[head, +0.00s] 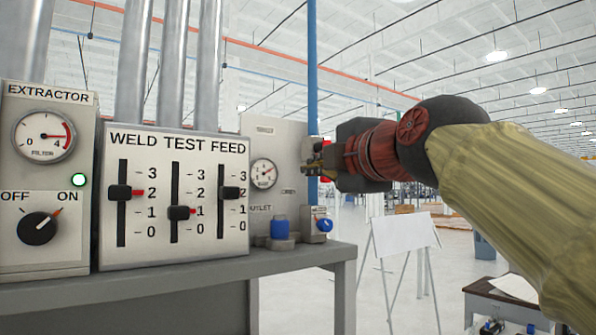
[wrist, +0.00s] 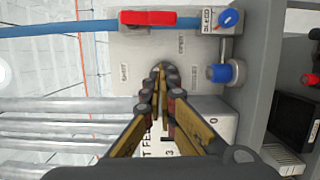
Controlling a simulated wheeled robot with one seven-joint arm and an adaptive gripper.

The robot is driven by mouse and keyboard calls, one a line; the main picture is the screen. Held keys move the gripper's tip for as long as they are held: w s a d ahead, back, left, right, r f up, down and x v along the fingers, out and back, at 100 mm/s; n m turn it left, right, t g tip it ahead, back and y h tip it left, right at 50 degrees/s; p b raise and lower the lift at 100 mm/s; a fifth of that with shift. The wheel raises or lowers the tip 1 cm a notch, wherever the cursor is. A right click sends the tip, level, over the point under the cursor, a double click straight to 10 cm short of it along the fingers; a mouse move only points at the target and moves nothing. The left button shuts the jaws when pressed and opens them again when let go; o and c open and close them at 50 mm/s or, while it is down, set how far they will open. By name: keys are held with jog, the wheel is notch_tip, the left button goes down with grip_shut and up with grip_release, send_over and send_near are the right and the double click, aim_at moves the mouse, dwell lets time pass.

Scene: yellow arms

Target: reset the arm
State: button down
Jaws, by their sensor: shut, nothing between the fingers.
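My arm (head: 485,170) in a yellowish sleeve reaches in from the right of the head view, with dark and red joints at its wrist. My gripper (head: 314,165) points left, in front of the right edge of the grey gauge panel (head: 290,140). In the wrist view my gripper (wrist: 160,75) is shut, its fingertips together and empty, over that panel. I cannot tell whether the fingers touch anything. The slider panel (head: 235,150) marked WELD, TEST and FEED stands left of the gripper.
A blue knob (head: 279,229) and a small blue valve (head: 324,225) sit below the gripper by the shelf edge (head: 310,250). A red handle (wrist: 148,18) lies along a blue pipe (head: 312,70). A white board (head: 405,234) stands beyond, with open floor around it.

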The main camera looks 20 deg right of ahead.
jog(key=s, duration=0.3)
jog(key=shift+s, duration=0.1)
